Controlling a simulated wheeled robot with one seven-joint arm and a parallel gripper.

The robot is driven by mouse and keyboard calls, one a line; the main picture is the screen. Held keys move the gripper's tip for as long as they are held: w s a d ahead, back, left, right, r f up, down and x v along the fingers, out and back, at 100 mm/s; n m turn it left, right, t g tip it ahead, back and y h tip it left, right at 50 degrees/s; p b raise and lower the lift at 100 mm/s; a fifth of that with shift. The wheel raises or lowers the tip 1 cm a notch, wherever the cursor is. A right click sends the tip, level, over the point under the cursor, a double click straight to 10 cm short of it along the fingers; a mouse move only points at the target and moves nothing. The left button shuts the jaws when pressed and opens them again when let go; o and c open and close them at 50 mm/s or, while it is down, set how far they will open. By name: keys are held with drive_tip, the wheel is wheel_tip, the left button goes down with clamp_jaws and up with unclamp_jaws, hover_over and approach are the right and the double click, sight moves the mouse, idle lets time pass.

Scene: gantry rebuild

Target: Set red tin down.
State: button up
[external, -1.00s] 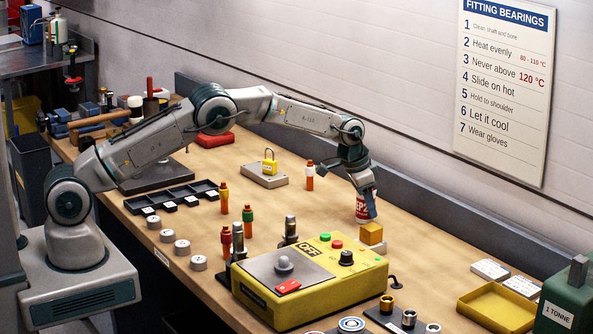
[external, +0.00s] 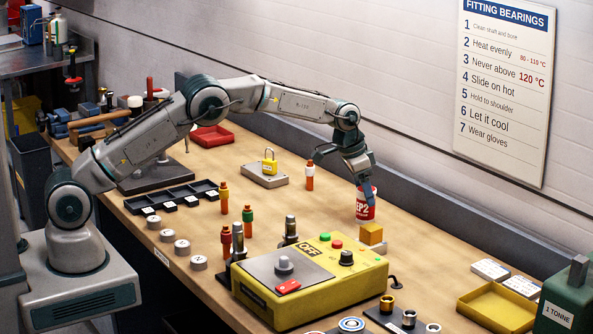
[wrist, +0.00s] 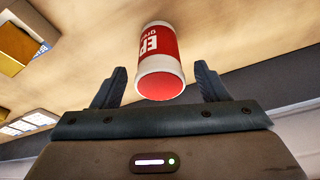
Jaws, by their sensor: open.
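The red tin (external: 364,205) has white bands and white lettering. It stands upright on the wooden bench, just behind a small orange-yellow block. My gripper (external: 368,192) is open and sits just above and around the top of the tin. In the wrist view the red tin (wrist: 159,62) lies between and beyond the two dark fingers of my gripper (wrist: 161,85). A gap shows on each side of the tin, so the fingers are apart from it there.
The orange-yellow block (external: 371,234) stands close in front of the tin. A yellow control box (external: 310,275) is nearer the camera. Bare bench (external: 430,250) lies to the right.

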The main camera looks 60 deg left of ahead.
drive_tip(key=s+a+r+n+b, duration=0.1)
drive_tip(key=s+a+r, duration=0.2)
drive_tip(key=s+r, duration=0.35)
drive_tip(key=s+a+r, duration=0.3)
drive_tip(key=s+r, duration=0.1)
drive_tip(key=r, duration=0.5)
drive_tip(key=s+a+r+n, duration=0.1)
drive_tip(key=s+a+r, duration=0.15)
drive_tip(key=s, duration=0.35)
drive_tip(key=s+a+r+n, duration=0.1)
drive_tip(key=s+a, duration=0.2)
drive_tip(key=s, duration=0.3)
drive_tip(key=s+a+f, duration=0.2)
drive_tip(key=s, duration=1.1)
drive_tip(key=s+a+f+n+y, duration=0.1)
drive_tip(key=s+a+f, duration=0.1)
drive_tip(key=s, duration=1.1)
drive_tip(key=shift+s+f+n, duration=0.3)
drive_tip(key=shift+f, duration=0.5)
drive_tip(key=shift+a, duration=0.1)
